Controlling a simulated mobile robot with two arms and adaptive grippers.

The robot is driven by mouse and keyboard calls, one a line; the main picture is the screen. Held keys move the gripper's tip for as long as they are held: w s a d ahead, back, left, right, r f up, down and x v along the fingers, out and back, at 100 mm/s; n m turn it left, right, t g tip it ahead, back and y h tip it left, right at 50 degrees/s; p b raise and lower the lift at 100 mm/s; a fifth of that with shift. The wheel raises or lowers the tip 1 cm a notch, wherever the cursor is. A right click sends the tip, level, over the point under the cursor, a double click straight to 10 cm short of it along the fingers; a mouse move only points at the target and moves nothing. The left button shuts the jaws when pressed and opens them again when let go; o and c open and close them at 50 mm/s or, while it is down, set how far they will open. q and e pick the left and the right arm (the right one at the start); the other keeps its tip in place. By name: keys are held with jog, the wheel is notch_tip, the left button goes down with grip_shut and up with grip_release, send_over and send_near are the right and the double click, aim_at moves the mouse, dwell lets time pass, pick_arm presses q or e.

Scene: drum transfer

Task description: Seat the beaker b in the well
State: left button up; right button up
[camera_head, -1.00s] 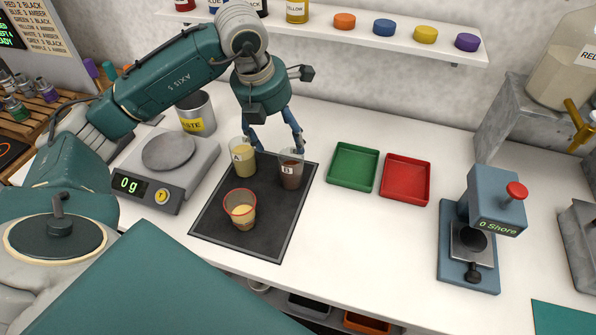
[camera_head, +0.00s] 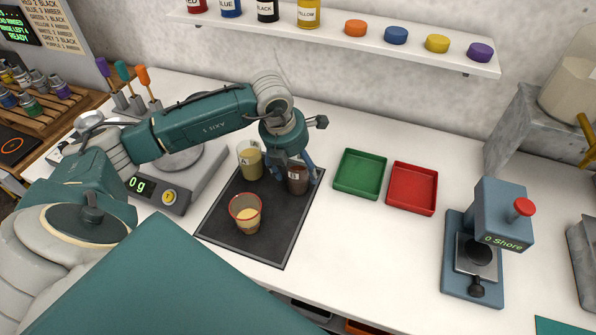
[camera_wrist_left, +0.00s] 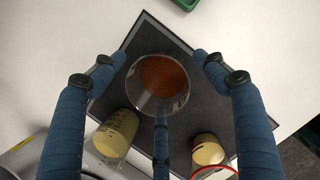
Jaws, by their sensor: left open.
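Beaker b (camera_head: 298,183), a clear cup with dark brown contents and a "B" label, stands upright at the back right of the black mat (camera_head: 268,247). In the left wrist view its round mouth (camera_wrist_left: 160,84) shows orange-brown liquid. My left gripper (camera_head: 294,172) is lowered over it from above. Its blue fingers (camera_wrist_left: 160,68) are spread on both sides of the beaker, with visible gaps, and a third finger is at the near side. I cannot make out a well in these frames. My right gripper is not in view.
Beaker A (camera_head: 250,162) with pale yellow contents stands left of beaker b. A red-rimmed cup (camera_head: 246,215) is nearer on the mat. A scale (camera_head: 160,196) reading 0 g is at left. Green (camera_head: 360,174) and red (camera_head: 412,188) trays and a Shore tester (camera_head: 487,250) lie right.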

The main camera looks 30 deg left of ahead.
pick_arm(q)
jog(key=shift+w+f, duration=0.15)
jog(key=shift+f, duration=0.35)
jog(key=c, duration=1.3)
jog(key=shift+r, duration=0.15)
jog(key=shift+w+r+b, duration=0.1)
jog(key=shift+r+b, duration=0.25)
jog(key=shift+r, duration=0.7)
notch_tip(320, 180, up, 15)
jog(key=b, duration=0.3)
jog(key=shift+r, duration=1.25)
